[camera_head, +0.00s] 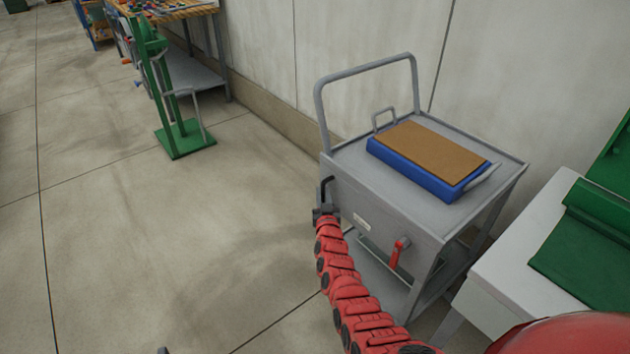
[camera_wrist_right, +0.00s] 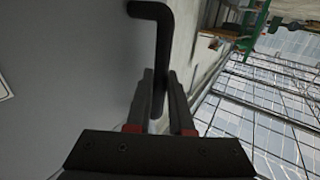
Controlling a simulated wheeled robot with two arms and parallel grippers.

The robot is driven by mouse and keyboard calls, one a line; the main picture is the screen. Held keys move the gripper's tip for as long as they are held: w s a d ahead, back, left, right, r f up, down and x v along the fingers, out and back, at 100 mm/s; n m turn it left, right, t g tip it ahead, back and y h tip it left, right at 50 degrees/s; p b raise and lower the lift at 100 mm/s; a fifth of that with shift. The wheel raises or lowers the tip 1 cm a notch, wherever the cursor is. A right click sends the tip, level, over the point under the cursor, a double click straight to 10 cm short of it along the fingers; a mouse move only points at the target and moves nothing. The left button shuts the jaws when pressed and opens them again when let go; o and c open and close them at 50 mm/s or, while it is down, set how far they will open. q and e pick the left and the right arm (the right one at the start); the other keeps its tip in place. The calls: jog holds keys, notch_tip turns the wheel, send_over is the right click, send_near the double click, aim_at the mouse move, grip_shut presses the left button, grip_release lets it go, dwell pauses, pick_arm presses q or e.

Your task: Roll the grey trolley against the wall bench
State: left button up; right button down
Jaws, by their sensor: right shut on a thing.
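The grey trolley (camera_head: 345,190) stands upright close to the wall in the head view, with a tall push hoop at its far left end. Its side panel carries a black bent handle (camera_head: 326,187) and a red lever (camera_head: 398,252). My right gripper (camera_head: 325,212) is at the panel's left end, shut on the black handle; in the right wrist view the handle (camera_wrist_right: 152,12) runs down between the fingers (camera_wrist_right: 163,85). A white bench (camera_head: 510,262) stands at right, near the trolley's right end. A small dark tip at the bottom edge may be my left gripper.
A blue tray (camera_head: 415,172) with a brown board (camera_head: 430,146) lies on the trolley top. A green stand (camera_head: 185,140) is on the floor at left, before a cluttered workbench (camera_head: 190,72) along the wall. Green equipment (camera_head: 590,235) sits on the white bench. Floor left of the trolley is clear.

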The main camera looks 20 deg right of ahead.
jog(key=s+d, duration=0.2)
jog(key=s, duration=0.4)
jog(key=shift+s+d+f, duration=0.15)
jog(key=shift+f, duration=0.1)
jog(key=c, duration=1.1)
grip_release()
jog(key=shift+c, duration=0.2)
jog(key=shift+o, duration=0.3)
jog(key=shift+s+d+r, duration=0.1)
jog(key=shift+r, duration=0.05)
